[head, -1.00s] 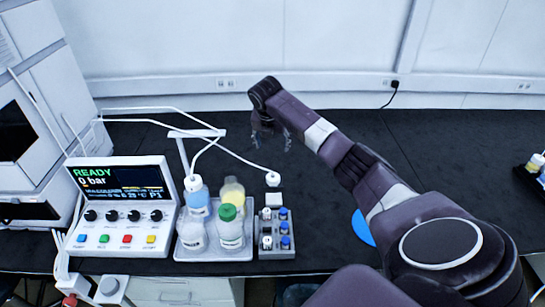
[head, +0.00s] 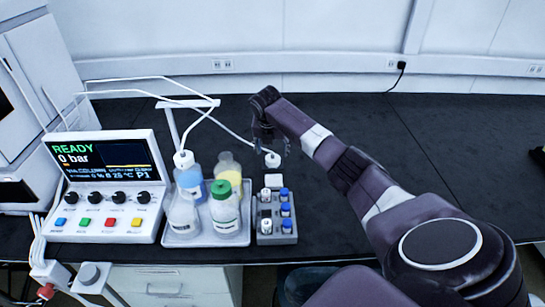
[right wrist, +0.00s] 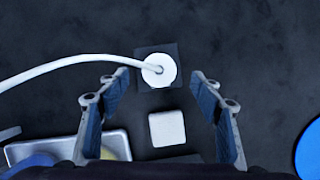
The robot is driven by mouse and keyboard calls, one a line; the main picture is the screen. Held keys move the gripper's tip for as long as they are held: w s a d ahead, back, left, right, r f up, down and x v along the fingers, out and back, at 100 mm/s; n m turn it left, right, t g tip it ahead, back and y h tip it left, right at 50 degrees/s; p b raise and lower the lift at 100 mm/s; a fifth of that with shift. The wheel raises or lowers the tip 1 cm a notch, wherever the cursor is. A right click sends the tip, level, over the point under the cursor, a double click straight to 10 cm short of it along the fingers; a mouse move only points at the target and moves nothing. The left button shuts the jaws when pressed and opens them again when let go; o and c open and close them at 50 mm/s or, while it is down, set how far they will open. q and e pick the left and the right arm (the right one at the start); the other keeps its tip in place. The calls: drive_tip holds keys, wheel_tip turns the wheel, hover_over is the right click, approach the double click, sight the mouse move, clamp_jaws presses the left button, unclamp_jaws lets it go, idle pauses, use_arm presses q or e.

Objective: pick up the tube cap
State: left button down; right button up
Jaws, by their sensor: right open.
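The tube cap (head: 272,159) is a small white round cap with a thin white tube running into it from the left. In the right wrist view the cap (right wrist: 166,76) sits on a small dark square block, between and slightly beyond the fingertips. My right gripper (head: 272,146) is open and empty. In the right wrist view its two fingers (right wrist: 160,80) stand apart on either side of the cap, with no visible contact. My left gripper is not in view.
A white square block (head: 273,181) and a grey rack (head: 264,238) of small vials stand in front of the cap. A tray (head: 180,238) of bottles, one green-capped (head: 224,212), and a control panel (head: 105,190) lie left.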

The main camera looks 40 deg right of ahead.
sight(273, 155)
drive_tip(key=shift+x, duration=2.3)
drive_tip(key=shift+a, duration=0.1)
drive_tip(key=shift+c, duration=0.7)
drive_tip(key=c, duration=1.1)
drive_tip(key=shift+c, duration=0.2)
